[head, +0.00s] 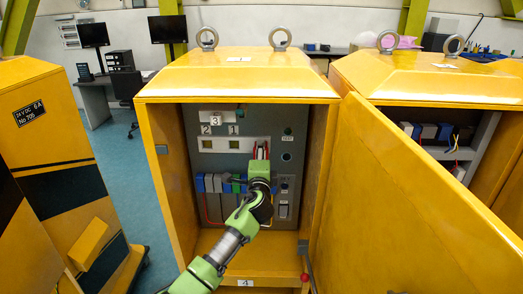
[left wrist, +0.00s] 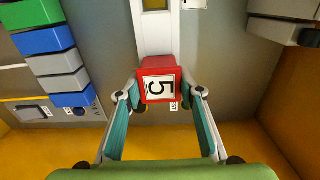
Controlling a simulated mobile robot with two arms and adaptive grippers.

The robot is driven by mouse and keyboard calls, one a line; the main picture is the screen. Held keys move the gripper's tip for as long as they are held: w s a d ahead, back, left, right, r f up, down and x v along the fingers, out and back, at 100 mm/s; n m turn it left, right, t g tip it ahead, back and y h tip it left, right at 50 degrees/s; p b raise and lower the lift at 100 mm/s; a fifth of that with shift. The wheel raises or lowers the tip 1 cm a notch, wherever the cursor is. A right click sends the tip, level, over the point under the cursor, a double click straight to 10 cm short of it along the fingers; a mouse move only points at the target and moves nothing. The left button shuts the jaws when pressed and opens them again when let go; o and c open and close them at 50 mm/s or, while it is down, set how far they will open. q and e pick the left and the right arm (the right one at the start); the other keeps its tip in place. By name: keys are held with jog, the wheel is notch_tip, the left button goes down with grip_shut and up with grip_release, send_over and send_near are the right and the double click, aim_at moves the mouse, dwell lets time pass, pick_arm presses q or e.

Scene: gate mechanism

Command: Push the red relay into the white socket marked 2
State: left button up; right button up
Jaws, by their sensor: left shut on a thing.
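The red relay (left wrist: 158,68), with a white plate marked 5, sits between my left gripper's fingers (left wrist: 159,97) in the left wrist view. The fingers are shut on its sides. In the head view a little red of the relay (head: 265,152) shows beyond my left gripper (head: 261,163), at the right end of the white strip. The white strip (head: 221,145) on the grey panel has two square openings under labels 2 (head: 205,129) and 1 (head: 232,129). The relay overlaps the strip's end in the wrist view; I cannot tell whether it is seated. My right gripper is not in view.
Blue, grey and green modules (head: 210,184) line the panel below the strip. A plate marked 3 (head: 214,117) is above it. The yellow cabinet's open door (head: 400,200) stands to the right, and its left wall (head: 169,165) bounds the other side.

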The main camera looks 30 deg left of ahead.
pick_arm(q)
jog(key=shift+s, duration=0.1)
jog(key=p+v, duration=0.1)
jog(key=v, duration=0.3)
jog(key=shift+s+d+p, duration=0.25)
jog(key=shift+s+p, duration=0.05)
dwell(0.4)
